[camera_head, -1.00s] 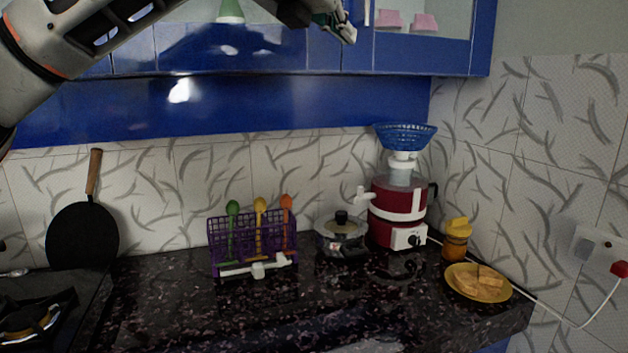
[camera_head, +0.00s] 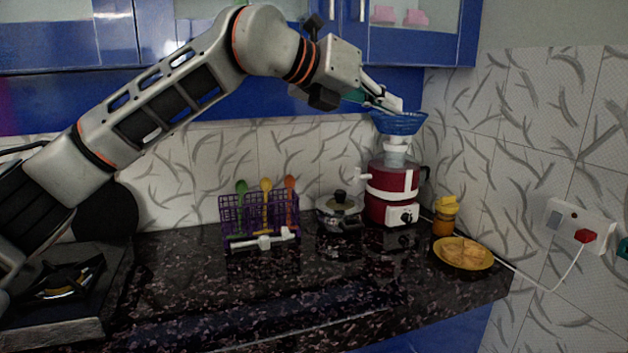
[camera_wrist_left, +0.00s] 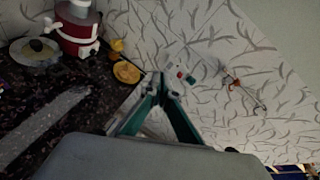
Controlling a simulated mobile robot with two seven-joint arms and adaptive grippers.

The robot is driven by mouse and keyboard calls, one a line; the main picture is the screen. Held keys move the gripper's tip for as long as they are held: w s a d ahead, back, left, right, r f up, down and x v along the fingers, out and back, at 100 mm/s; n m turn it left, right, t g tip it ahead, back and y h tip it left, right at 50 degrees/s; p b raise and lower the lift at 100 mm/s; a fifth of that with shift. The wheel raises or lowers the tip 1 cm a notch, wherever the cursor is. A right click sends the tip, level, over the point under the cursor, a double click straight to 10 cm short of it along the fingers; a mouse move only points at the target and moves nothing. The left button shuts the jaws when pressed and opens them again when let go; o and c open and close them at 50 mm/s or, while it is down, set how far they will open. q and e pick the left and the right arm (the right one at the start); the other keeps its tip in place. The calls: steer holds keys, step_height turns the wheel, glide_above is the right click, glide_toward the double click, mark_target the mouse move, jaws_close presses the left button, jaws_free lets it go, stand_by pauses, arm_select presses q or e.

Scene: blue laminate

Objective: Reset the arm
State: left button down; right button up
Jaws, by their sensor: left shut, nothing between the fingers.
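My left arm comes in from the left of the head view and reaches across the counter in front of the upper cabinets. Its gripper (camera_head: 388,103) is shut and empty. In the picture it overlaps the rim of the blue basket (camera_head: 400,123); I cannot tell whether they touch. In the left wrist view the green fingers (camera_wrist_left: 160,84) meet at their tips with nothing between them, over a background of tiled wall. My right gripper is not in view; a small teal piece at the right edge of the head view is unclear.
The blue basket tops a red food processor (camera_head: 391,193). A lidded pot (camera_head: 340,211), purple rack (camera_head: 260,218), yellow bottle (camera_head: 445,215) and yellow plate (camera_head: 463,254) stand on the dark counter (camera_head: 270,300). A stove (camera_head: 60,290) is at left. Blue cabinets (camera_head: 420,35) hang above.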

arm_select(q)
steer(key=s+d+f+n+g+h, duration=0.1)
steer(key=s+f+n+g+h, duration=0.2)
steer(key=f, duration=0.4)
steer(key=s+d+f+n+g+h, duration=0.1)
steer(key=s+d+f+g+h, duration=0.1)
steer(key=s+f+h, duration=0.3)
steer(key=w+a+f+n+t+y, duration=0.1)
steer(key=a+f+n+t+y, duration=0.2)
steer(key=a+f+n+t, duration=0.5)
steer(key=w+a+f+n+t+y, duration=0.1)
steer(key=a+f+n+t+y, duration=0.15)
steer(key=a+f+n, duration=0.65)
steer(key=w+a+f+n+t+y, duration=0.1)
steer(key=a+f+n+t+y, duration=0.35)
steer(key=f+n, duration=0.75)
steer(key=s+a+f+n+g+y, duration=0.2)
steer(key=s+a+f, duration=0.2)
steer(key=s+f, duration=0.4)
steer(key=s+a+f+n+g+y, duration=0.2)
steer(key=s+a+f, duration=0.3)
steer(key=f, duration=0.8)
steer(key=s+a+f+n+g+y, duration=0.2)
steer(key=s+a+f, duration=0.3)
steer(key=s+f, duration=0.6)
steer(key=shift+s+a+y, duration=0.15)
steer(key=shift+s+y, duration=0.1)
steer(key=shift+y, duration=0.35)
